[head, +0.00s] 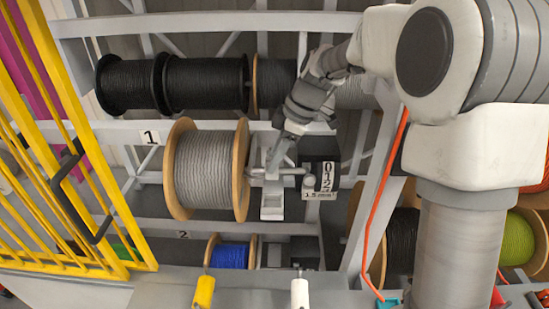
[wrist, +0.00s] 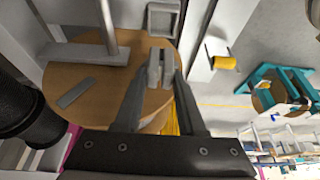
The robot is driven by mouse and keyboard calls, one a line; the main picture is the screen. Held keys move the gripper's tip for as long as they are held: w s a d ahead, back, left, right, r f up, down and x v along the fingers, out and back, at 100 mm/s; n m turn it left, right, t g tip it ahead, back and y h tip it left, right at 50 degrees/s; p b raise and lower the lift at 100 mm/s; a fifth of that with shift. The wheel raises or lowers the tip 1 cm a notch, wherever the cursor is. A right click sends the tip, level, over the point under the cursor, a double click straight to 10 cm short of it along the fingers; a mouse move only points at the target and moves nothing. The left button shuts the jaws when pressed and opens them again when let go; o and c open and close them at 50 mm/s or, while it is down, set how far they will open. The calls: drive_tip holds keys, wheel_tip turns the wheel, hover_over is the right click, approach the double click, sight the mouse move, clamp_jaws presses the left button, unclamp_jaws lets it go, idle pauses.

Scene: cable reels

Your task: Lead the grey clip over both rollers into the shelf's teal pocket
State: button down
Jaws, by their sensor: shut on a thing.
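My gripper (head: 279,168) is at the right side of a reel of grey cable (head: 204,168). In the wrist view its two fingers (wrist: 157,84) close on a small grey piece, which looks like the grey clip (wrist: 154,66). The reel's wooden flange (wrist: 110,85) lies behind it. In the head view the clip cannot be made out clearly. Two roller-like pieces, one yellow (head: 203,291) and one white (head: 299,292), stand at the front shelf edge, below and apart from the gripper. A teal piece (head: 388,303), perhaps the pocket, shows at the bottom right, partly hidden by my arm.
A pale square bracket (head: 271,206) hangs just below the gripper. A black counter box (head: 318,174) is close on its right. Black reels (head: 205,83) sit above, a blue reel (head: 230,255) below. A yellow gate (head: 75,190) stands left. An orange cable (head: 379,205) runs down the right post.

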drive_tip(key=shift+r+p, duration=1.35)
drive_tip(key=shift+r, duration=1.05)
drive_tip(key=shift+f, duration=0.1)
